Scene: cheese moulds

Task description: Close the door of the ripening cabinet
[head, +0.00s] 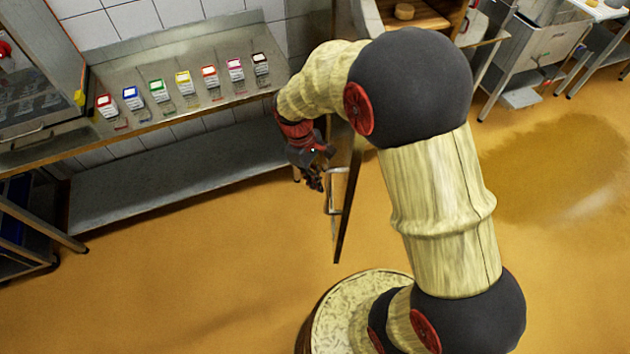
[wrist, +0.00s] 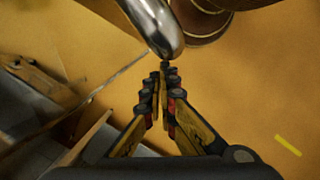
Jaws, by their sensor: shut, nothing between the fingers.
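The ripening cabinet (head: 414,20) stands at the top of the head view, with wooden shelves and a round cheese (head: 404,11) inside; my arm hides much of it. Its door (head: 346,215) stands open, seen almost edge-on, jutting out toward my base. A metal handle (head: 331,192) is on the door's left face. My gripper (head: 314,184) is shut and empty, just left of the door near the handle. In the wrist view a shiny metal bar (wrist: 157,27), likely the handle, lies right by the closed fingertips (wrist: 165,72); whether they touch I cannot tell.
A steel counter (head: 215,108) with several coloured-label boxes (head: 158,90) runs along the wall at left, with a low shelf (head: 170,170) under it. Steel equipment (head: 535,50) stands at upper right. The orange floor (head: 180,285) is open left of the door.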

